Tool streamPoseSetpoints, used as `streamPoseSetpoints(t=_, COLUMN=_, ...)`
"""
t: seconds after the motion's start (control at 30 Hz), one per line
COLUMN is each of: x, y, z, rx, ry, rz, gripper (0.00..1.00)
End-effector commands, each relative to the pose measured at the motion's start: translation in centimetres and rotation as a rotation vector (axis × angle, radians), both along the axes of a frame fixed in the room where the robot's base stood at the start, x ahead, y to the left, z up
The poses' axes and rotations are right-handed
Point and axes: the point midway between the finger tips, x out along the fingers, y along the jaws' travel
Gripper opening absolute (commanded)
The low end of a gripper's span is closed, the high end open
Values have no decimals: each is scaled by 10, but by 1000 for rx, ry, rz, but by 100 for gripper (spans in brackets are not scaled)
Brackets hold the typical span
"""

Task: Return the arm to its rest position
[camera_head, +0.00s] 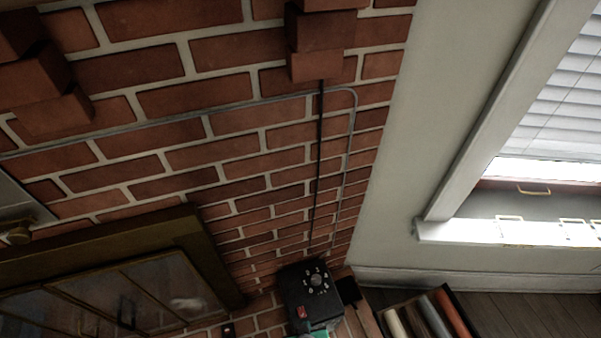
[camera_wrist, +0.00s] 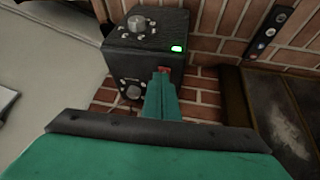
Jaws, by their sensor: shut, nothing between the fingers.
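My gripper (camera_wrist: 161,80) is teal, and its fingers are shut with nothing between them. In the wrist view its tips are in front of a black control box (camera_wrist: 125,62) with dials on its faces and a lit green light (camera_wrist: 177,48). A small red part (camera_wrist: 164,69) of the box shows just at the fingertips. I cannot tell whether the tips touch it. In the head view the same black box (camera_head: 308,288) is at the bottom, and a bit of teal from my gripper (camera_head: 320,334) shows at its lower edge. The rest of my arm is out of view.
A brick wall (camera_head: 225,85) with jutting bricks fills the left, with a conduit and black cable running down it. A framed glass fireplace door (camera_head: 130,290) is at lower left. A window with blinds (camera_head: 560,100) is at right. A tray of rolls (camera_head: 430,315) lies at lower right.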

Motion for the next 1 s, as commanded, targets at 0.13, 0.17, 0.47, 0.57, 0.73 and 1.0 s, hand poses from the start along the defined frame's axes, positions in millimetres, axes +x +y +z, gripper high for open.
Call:
streamPoseSetpoints(t=0.13, x=-31, y=0, z=24, rx=17, ry=-136, rz=-22, gripper=0)
streamPoseSetpoints(t=0.17, x=-36, y=0, z=30, rx=23, ry=-165, rz=-27, gripper=0)
streamPoseSetpoints(t=0.47, x=-86, y=8, z=118, rx=84, ry=-452, rz=-67, gripper=0)
streamPoseSetpoints(t=0.57, x=-102, y=11, z=155, rx=109, ry=-548, rz=-80, gripper=0)
streamPoseSetpoints(t=0.73, x=-124, y=16, z=219, rx=152, ry=-697, rz=-101, gripper=0)
streamPoseSetpoints(t=1.0, x=-140, y=18, z=276, rx=187, ry=-822, rz=-118, gripper=0)
